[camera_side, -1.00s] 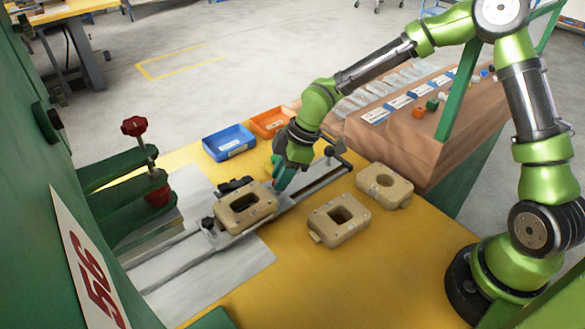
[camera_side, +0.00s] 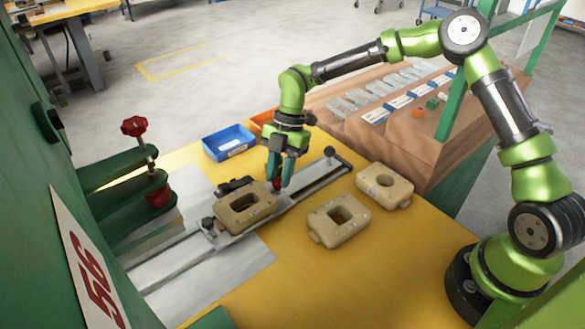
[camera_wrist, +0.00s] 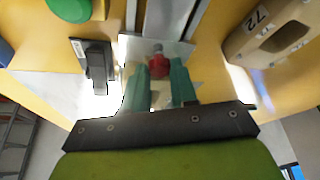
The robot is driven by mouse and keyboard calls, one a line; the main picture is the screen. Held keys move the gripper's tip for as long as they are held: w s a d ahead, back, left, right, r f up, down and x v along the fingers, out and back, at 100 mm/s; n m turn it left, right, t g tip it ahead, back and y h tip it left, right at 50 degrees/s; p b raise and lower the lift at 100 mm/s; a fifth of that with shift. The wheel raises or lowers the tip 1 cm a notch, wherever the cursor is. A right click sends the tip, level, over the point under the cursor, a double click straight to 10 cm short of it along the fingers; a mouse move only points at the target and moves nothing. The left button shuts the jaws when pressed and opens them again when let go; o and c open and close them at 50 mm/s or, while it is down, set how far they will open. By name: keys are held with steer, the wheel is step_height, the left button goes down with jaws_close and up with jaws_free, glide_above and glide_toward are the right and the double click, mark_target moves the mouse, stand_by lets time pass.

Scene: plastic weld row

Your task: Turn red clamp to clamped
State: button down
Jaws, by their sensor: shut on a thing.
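The red clamp (camera_wrist: 159,67) shows as a small red knob on the metal slide plate (camera_wrist: 180,48) in the wrist view. In the side view only a bit of the red clamp (camera_side: 276,187) shows, on the rail beside the beige block. My gripper (camera_side: 281,183) points down at it with dark green fingers. In the wrist view the fingers of my gripper (camera_wrist: 160,74) stand on either side of the red knob, shut on it. The fingers hide part of the clamp, and its turned position is not clear.
A beige block (camera_side: 232,222) sits on the rail (camera_side: 318,180); two more, one of them (camera_side: 326,235), lie on the yellow table (camera_side: 385,270). A black latch (camera_wrist: 96,62) is close to my fingers. A blue bin (camera_side: 229,146) and a green press (camera_side: 118,190) stand nearby.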

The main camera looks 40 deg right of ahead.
steer(key=shift+w+n+g, duration=0.1)
steer(key=shift+n+g, duration=0.3)
steer(key=shift+n, duration=0.7)
steer(key=c, duration=1.2)
jaws_free()
steer(key=shift+o, duration=0.2)
steer(key=shift+r, duration=0.1)
steer(key=v, duration=1.6)
steer(key=shift+r, duration=0.45)
steer(key=shift+a, duration=0.1)
